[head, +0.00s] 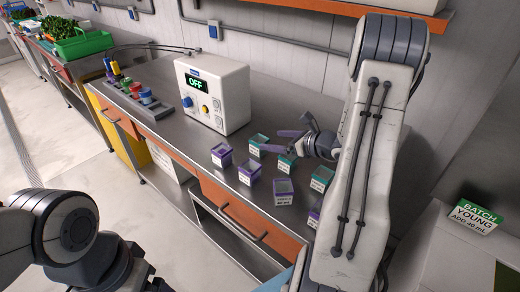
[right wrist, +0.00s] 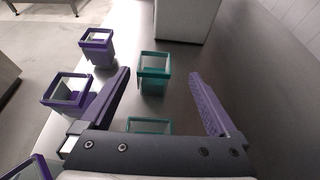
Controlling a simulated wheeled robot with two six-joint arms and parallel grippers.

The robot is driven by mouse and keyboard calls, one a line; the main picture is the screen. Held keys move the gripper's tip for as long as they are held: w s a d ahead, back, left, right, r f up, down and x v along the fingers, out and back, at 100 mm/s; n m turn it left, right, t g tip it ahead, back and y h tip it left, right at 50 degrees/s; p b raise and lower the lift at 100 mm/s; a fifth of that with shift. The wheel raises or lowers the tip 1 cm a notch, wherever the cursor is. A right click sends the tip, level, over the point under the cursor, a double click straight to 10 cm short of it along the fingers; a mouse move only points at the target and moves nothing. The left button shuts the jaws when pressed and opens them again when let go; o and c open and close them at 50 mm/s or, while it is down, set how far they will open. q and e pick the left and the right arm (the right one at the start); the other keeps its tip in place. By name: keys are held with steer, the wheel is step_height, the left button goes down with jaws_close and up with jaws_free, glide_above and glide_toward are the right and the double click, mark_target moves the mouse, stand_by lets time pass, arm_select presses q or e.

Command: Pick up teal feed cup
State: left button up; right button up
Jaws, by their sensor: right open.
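Several small open-topped cups stand on the steel bench, some teal and some purple. In the head view one teal cup (head: 258,143) stands farthest back, another teal cup (head: 286,163) is just below my right gripper (head: 293,127), and a third (head: 322,178) is nearer. My right gripper is open and empty, its purple fingers spread above the bench. In the right wrist view a teal cup (right wrist: 154,75) shows between the fingertips. A nearer teal cup (right wrist: 149,126) is partly hidden by the gripper's palm. My left arm shows at lower left; its gripper is out of frame.
Purple cups (head: 222,155) (head: 283,190) stand close along the left of the teal ones. A white box reading OFF (head: 212,93) stands behind them. A rack (head: 140,97) with coloured items is farther left. A BATCH YOUNG sign (head: 475,216) is at right.

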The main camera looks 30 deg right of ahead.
mark_target(255, 140)
steer(key=x, duration=0.5)
steer(key=shift+a+f+p, duration=0.15)
steer(key=shift+a+p, duration=0.25)
steer(key=shift+c, duration=0.3)
steer(key=shift+s, duration=0.1)
steer(key=c, duration=1.4)
steer(key=shift+c, duration=0.2)
